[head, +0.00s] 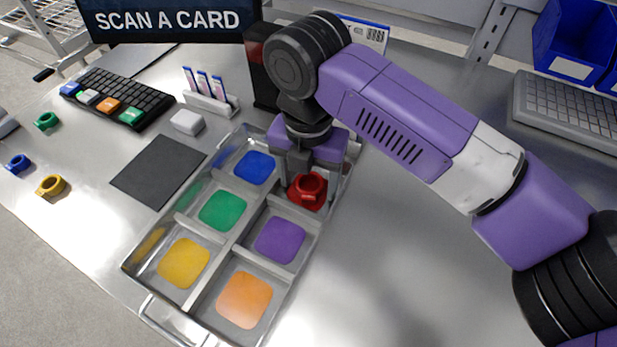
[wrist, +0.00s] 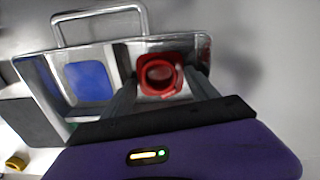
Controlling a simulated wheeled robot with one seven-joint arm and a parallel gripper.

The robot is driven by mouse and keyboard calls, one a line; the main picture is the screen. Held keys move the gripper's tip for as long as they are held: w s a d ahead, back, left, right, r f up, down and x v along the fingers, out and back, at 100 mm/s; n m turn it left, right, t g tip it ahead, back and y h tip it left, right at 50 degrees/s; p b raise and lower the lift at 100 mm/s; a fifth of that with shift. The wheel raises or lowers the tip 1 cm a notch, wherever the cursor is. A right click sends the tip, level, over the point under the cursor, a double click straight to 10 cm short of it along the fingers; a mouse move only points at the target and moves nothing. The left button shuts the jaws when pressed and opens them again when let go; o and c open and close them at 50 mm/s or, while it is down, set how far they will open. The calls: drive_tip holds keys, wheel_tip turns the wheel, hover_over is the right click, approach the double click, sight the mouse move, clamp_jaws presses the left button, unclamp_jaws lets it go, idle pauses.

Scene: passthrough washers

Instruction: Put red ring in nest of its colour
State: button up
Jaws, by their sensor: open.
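The red ring (head: 308,186) is in the far right compartment of the metal tray (head: 228,262), on a red patch that shows only in part around it. In the wrist view the red ring (wrist: 160,76) lies over the red nest (wrist: 146,57), slightly off its middle. My gripper (head: 297,180) points down at this compartment. In the wrist view its fingers (wrist: 160,92) stand apart, one on each side of the ring. My gripper is open; whether a finger touches the ring I cannot tell.
Blue (head: 254,168), green (head: 222,211), yellow (head: 183,263), purple (head: 280,240) and orange (head: 244,300) nests are empty. Green (head: 47,120), blue (head: 18,164) and yellow (head: 51,185) rings lie at the left. A black box (head: 264,75) stands behind my gripper. The table right of the tray is clear.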

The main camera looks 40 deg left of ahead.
wheel_tip(320, 180, up, 12)
idle(0.5)
drive_tip(key=shift+r, duration=0.1)
